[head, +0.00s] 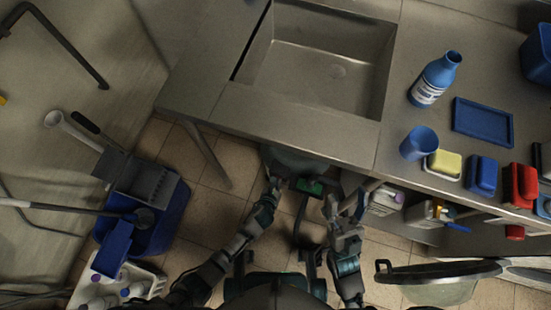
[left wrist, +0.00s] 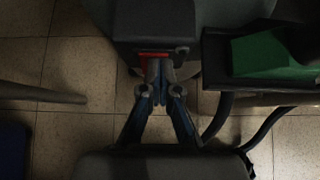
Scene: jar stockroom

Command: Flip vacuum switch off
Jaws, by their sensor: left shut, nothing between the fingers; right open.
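The vacuum (head: 295,162) stands on the floor under the sink counter, its lower part hidden in shadow. In the left wrist view its dark housing (left wrist: 152,22) carries a red switch (left wrist: 152,55) on the near edge. My left gripper (left wrist: 160,72) is shut and empty, its fingertips right at the red switch; I cannot tell whether they press on it. In the head view my left gripper (head: 272,180) is at the vacuum's left front, and the switch cannot be made out. My right gripper (head: 344,212) is open and empty, to the right of the vacuum.
A green item (head: 309,187) sits in a dark holder beside the switch housing. Dark hoses run near it. The steel sink (head: 325,65) overhangs the vacuum. A blue bucket (head: 160,232) stands left; shelves with bottles (head: 385,198) are right.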

